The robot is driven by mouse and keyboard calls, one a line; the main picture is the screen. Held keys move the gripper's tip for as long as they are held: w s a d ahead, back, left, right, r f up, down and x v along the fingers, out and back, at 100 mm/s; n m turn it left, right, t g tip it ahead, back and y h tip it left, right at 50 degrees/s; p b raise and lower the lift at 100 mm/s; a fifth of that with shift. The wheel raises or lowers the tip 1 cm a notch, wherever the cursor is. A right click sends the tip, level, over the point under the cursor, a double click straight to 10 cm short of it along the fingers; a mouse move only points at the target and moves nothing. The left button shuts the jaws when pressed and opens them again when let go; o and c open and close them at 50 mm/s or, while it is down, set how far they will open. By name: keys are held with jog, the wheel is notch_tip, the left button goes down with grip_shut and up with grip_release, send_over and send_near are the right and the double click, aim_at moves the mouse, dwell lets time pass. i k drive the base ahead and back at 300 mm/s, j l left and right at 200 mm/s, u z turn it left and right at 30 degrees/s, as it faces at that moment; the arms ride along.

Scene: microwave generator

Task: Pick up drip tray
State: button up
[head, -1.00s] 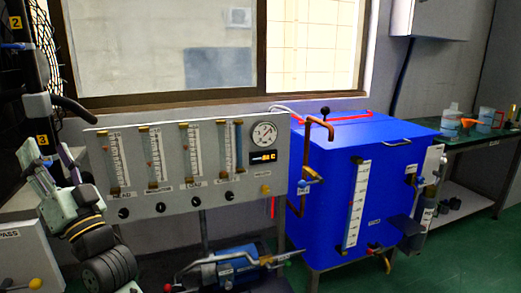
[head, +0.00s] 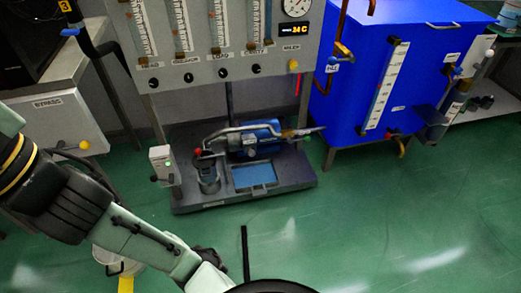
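What looks like the drip tray (head: 254,176) is a shallow rectangular piece with a blue inside and a dark frame. It lies flat on the front of the dark pump base, in front of the blue pump (head: 255,137). Nothing of mine touches it. My arm crosses the lower left of the head view and runs down toward the bottom edge, left of and nearer than the tray. Its fingers cannot be made out in the view.
The blue tank (head: 400,60) stands to the right. A white bucket (head: 118,262) is behind my arm. Green floor (head: 350,220) is clear in front.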

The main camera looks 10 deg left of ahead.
aim_at(249, 177)
jog(key=l+u, duration=0.15)
jog(key=u, duration=0.6)
jog(key=j+u, duration=0.15)
jog(key=u, duration=0.7)
jog(key=l, duration=0.3)
jog(key=i+j+z, duration=0.4)
jog(key=z, duration=1.15)
jog(key=i+l, duration=0.1)
jog(key=i, duration=0.35)
